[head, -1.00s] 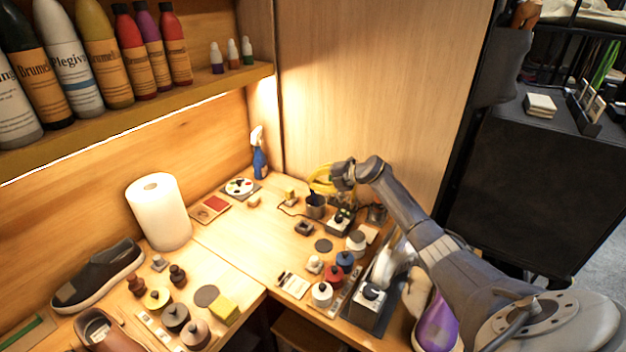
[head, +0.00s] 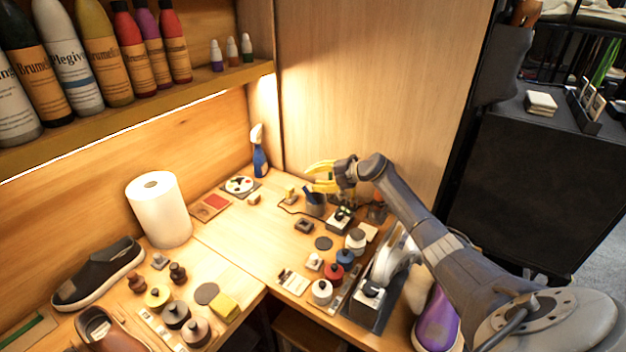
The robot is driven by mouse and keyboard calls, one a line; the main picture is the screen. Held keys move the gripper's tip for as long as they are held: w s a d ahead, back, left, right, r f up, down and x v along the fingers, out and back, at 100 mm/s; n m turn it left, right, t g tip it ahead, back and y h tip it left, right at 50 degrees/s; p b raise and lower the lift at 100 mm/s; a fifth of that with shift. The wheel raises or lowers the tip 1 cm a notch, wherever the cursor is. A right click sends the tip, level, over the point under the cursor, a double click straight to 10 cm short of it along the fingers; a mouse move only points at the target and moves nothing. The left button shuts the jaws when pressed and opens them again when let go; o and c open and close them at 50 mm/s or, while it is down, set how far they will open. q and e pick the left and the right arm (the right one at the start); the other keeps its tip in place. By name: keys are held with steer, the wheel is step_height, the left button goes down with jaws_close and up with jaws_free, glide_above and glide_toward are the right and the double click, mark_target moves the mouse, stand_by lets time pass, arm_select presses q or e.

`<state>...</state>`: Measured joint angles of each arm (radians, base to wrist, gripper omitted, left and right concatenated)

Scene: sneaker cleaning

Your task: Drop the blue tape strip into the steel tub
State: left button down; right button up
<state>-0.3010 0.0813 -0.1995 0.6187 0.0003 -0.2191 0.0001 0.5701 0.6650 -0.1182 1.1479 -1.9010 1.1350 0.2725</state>
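My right gripper (head: 316,177) has yellow fingers, which are spread apart and empty. It hovers above and behind the small grey steel tub (head: 317,208), which stands on the bench near the back wall. A small dark-blue piece (head: 307,190) sticks up at the tub's left rim. It looks like the blue tape strip, leaning in the tub, but it is too small to be sure. The tub's inside is mostly hidden. My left gripper is not in view.
A blue spray bottle (head: 260,156) stands in the back corner. A paint palette (head: 239,185) lies left of the tub. Several small jars and blocks crowd the bench in front, near a paper roll (head: 160,210).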

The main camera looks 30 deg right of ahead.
steer(key=v, duration=1.1)
steer(key=shift+s, duration=0.1)
